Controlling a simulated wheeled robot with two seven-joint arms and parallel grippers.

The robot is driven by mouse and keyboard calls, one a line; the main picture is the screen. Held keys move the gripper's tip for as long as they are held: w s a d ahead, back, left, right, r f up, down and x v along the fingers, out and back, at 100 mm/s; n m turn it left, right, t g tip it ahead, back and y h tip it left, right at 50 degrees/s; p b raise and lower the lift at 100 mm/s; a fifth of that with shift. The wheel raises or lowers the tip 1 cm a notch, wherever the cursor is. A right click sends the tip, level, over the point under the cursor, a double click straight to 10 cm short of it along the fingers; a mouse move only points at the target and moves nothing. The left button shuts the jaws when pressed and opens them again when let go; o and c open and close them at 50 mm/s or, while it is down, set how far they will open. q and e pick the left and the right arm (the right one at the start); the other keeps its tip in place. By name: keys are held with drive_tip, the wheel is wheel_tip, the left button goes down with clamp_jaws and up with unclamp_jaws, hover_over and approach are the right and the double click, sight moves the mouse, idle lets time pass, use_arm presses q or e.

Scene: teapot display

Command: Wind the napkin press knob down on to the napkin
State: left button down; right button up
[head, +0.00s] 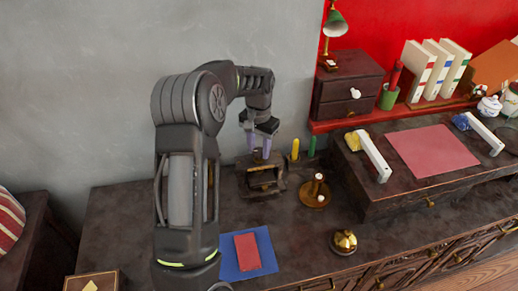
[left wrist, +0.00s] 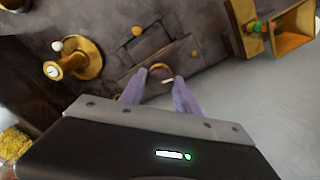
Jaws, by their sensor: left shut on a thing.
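The napkin press (head: 262,182) is a small dark wooden frame standing on the dresser top near the wall. My left gripper (head: 260,150) points down at the top of the press, its purple fingers close together. In the left wrist view, the gripper (left wrist: 158,83) has its fingers on either side of a small brass-coloured knob (left wrist: 160,67), and it is shut on that knob. The fingers hide part of the knob. I cannot make out the napkin inside the press. My right gripper is not in view.
A brass-based wooden piece (head: 315,193) stands just right of the press, with a brass bell-like object (head: 344,242) nearer the front. A blue sheet (head: 262,263) with a red booklet (head: 247,252) lies in front.

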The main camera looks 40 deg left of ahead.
sight(259, 151)
use_arm(q)
drive_tip(key=m, duration=0.4)
drive_tip(key=shift+a+r+m, duration=0.1)
drive_tip(key=shift+m, duration=0.3)
drive_tip(key=c, duration=0.9)
unclamp_jaws()
drive_tip(key=shift+r+b, duration=0.5)
drive_tip(key=shift+r, duration=3.35)
